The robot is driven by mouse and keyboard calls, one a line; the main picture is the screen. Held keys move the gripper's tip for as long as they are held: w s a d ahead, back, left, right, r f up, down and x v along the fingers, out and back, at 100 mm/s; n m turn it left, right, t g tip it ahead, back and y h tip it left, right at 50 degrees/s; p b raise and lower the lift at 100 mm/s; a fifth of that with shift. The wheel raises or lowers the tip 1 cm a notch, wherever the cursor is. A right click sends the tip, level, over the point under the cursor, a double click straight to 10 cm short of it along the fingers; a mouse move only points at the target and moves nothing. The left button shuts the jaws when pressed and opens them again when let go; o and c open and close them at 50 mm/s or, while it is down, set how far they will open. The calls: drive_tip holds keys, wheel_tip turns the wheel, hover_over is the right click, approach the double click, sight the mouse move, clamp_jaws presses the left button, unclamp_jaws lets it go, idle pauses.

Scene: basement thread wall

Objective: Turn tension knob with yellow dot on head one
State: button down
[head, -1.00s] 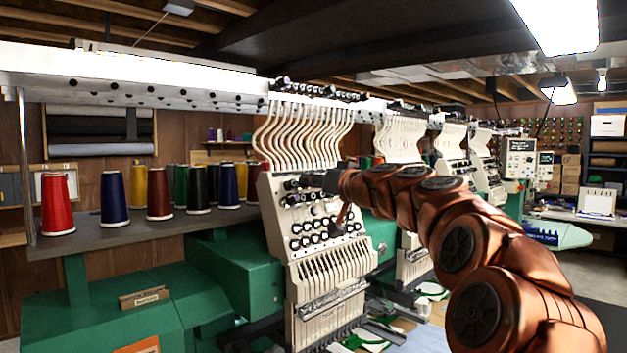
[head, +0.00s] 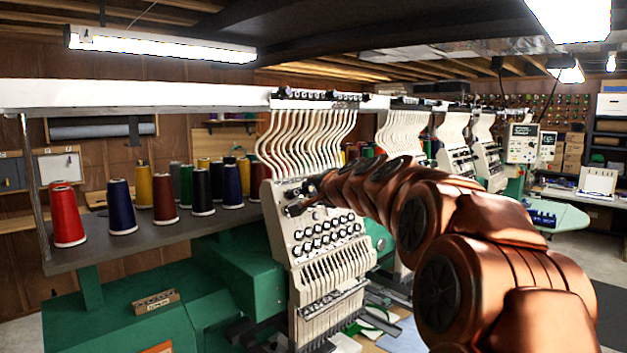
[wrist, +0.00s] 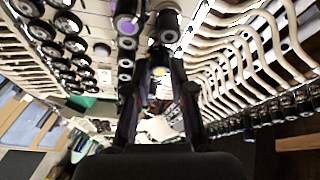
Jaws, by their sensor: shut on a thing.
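Head one (head: 318,240) is the nearest cream embroidery head in the head view, with rows of dark-rimmed tension knobs on its sloped face. In the wrist view, a knob with a yellow dot (wrist: 160,72) sits between the two fingers of my gripper (wrist: 160,80). The fingers are shut on it, one on each side. A knob with a purple dot (wrist: 127,28) is just up and left of it, outside the fingers. In the head view my gripper (head: 303,203) is at the upper left of the knob panel; my arm covers the panel's upper right.
Other dark knobs (wrist: 75,45) lie close to the fingers on the left. Curved cream thread tubes (wrist: 245,60) run along the right of the wrist view. Thread cones, such as a red one (head: 66,215), stand on a shelf left of the head. More heads (head: 455,150) stand behind my arm.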

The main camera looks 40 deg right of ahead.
drive_tip(key=m, duration=0.2)
drive_tip(key=m+g, duration=0.1)
drive_tip(key=m, duration=0.1)
drive_tip(key=shift+d+r+m+g, duration=0.1)
drive_tip(key=shift+r+m+g, duration=0.05)
drive_tip(key=shift+m+g, duration=0.15)
drive_tip(key=m, duration=0.2)
drive_tip(key=m+g, duration=0.1)
drive_tip(key=m, duration=0.1)
drive_tip(key=shift+w+r+g+y, duration=0.1)
drive_tip(key=shift+r+g+y, duration=0.05)
drive_tip(key=shift+g+y, duration=0.2)
drive_tip(key=shift+m, duration=0.4)
drive_tip(key=c, duration=1)
unclamp_jaws()
drive_tip(key=v, duration=1.2)
